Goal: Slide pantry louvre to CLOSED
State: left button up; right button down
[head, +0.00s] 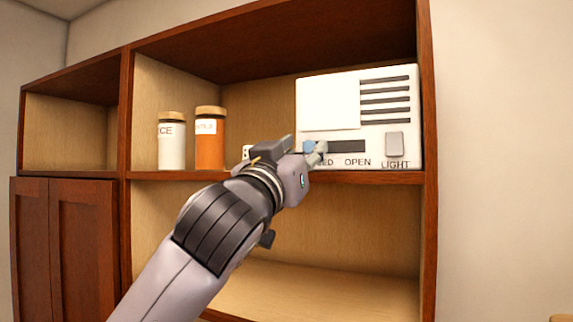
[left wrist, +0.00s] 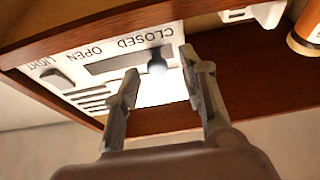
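The white louvre panel (head: 330,105) stands on the cabinet's upper shelf. Its dark slot (head: 348,146) has CLOSED at the left and OPEN at the right; CLOSED is partly hidden. The bluish slider knob (head: 309,146) is at the slot's CLOSED end, partly behind my fingers. The left wrist view, turned over, shows the knob (left wrist: 157,64) under the CLOSED lettering. My left gripper (head: 304,150) is in front of the panel, its fingers apart. In the left wrist view the gripper (left wrist: 160,62) has the knob between its fingertips, with gaps on both sides. My right gripper is not in view.
The panel has louvre slats (head: 385,98) and a LIGHT switch (head: 395,144) at the right. A white jar (head: 171,145) and an orange jar (head: 210,145) stand left on the same shelf. A small white item (left wrist: 250,13) is beside the panel. The lower shelf (head: 340,285) looks empty.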

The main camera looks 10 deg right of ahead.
pick_arm(q)
jog(key=v, duration=1.1)
jog(key=shift+a, duration=0.3)
jog(key=shift+w, duration=0.1)
